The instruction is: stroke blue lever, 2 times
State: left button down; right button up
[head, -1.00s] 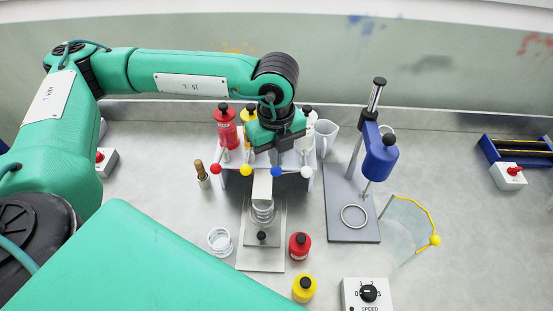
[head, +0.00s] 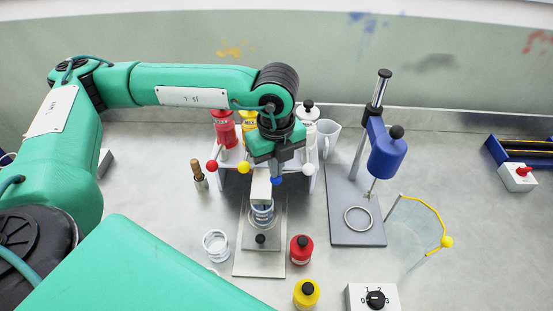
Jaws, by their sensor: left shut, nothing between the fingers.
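The blue lever's ball (head: 277,181) is at the front of the nozzle gantry (head: 311,185), between the yellow lever ball (head: 243,167) and the white lever ball (head: 308,171). It sits lower than these and the red lever ball (head: 212,166). My left gripper (head: 277,172) is shut and empty, pointing down right over the blue ball, seemingly touching it. It hides the lever's arm. A clear jar (head: 262,216) stands under the gantry's pale spout block and looks bluish. My right gripper is not in view.
A speed dial box (head: 373,298) is front right. A blue press stand (head: 357,238) and a yellow-edged clear shield (head: 420,230) stand to the right.

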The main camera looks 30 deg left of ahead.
pick_arm(q)
jog(key=shift+f+b, duration=0.4)
jog(key=shift+f, duration=0.2)
jog(key=shift+r+p, duration=0.4)
jog(key=shift+r, duration=0.1)
jog(key=shift+r+p, duration=1.2)
jog(key=shift+r, duration=1.5)
jog(key=shift+f, duration=0.1)
